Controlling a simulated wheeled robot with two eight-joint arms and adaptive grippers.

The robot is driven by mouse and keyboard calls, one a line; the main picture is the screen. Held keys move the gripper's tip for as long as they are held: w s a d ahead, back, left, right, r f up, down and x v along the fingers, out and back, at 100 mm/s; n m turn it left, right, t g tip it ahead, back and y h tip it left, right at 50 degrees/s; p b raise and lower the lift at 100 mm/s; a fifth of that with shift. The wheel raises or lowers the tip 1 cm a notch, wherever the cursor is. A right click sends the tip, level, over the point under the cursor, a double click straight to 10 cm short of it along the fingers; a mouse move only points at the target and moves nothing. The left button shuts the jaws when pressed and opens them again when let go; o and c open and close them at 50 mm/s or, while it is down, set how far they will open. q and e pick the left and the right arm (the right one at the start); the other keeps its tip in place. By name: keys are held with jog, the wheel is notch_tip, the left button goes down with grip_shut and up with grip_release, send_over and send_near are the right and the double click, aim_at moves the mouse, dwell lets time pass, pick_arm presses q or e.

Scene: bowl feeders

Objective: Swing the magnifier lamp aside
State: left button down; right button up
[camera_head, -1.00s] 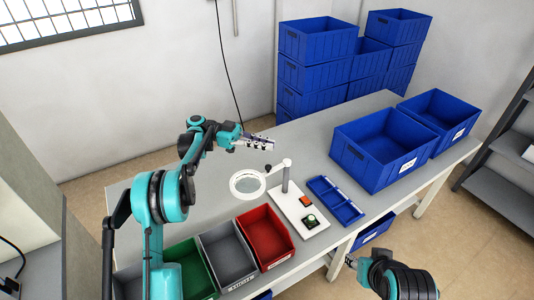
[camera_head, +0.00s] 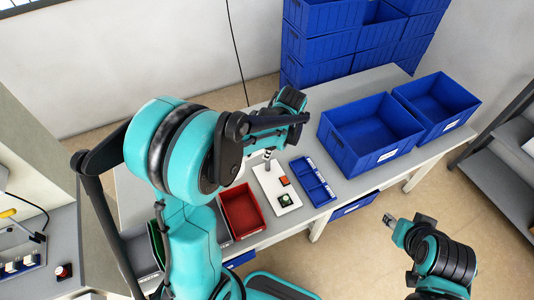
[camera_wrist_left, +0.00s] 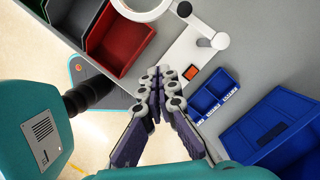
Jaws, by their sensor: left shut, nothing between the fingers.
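The magnifier lamp stands on a white base plate (camera_head: 266,182) on the workbench (camera_head: 340,98). In the left wrist view its white ring (camera_wrist_left: 147,13) is cut off by the top edge, and its upright post (camera_wrist_left: 219,41) stands right of the ring. In the head view my left arm hides the ring. My left gripper (camera_wrist_left: 161,73) is shut and empty, its fingertips over the near side of the base plate, short of the ring and post in the picture. I cannot tell its height. My right gripper (camera_head: 388,220) is off the bench's front edge, its jaws too small to read.
A red bin (camera_head: 241,211) stands to the left. Stacked blue crates (camera_head: 330,45) stand behind.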

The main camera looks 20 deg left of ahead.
aim_at(245, 166)
pick_arm(q)
jog(key=s+a+f+b, duration=0.1)
jog(key=a+f+b, duration=0.1)
jog(key=a+f, duration=0.4)
jog(key=x, duration=0.3)
jog(key=shift+d+f+b, duration=0.15)
jog(key=shift+f+b, duration=0.2)
jog(key=shift+b, duration=0.05)
jog(key=shift+w+a+f+b, duration=0.1)
jog(key=shift+a+b, duration=0.5)
jog(key=shift+a, duration=0.25)
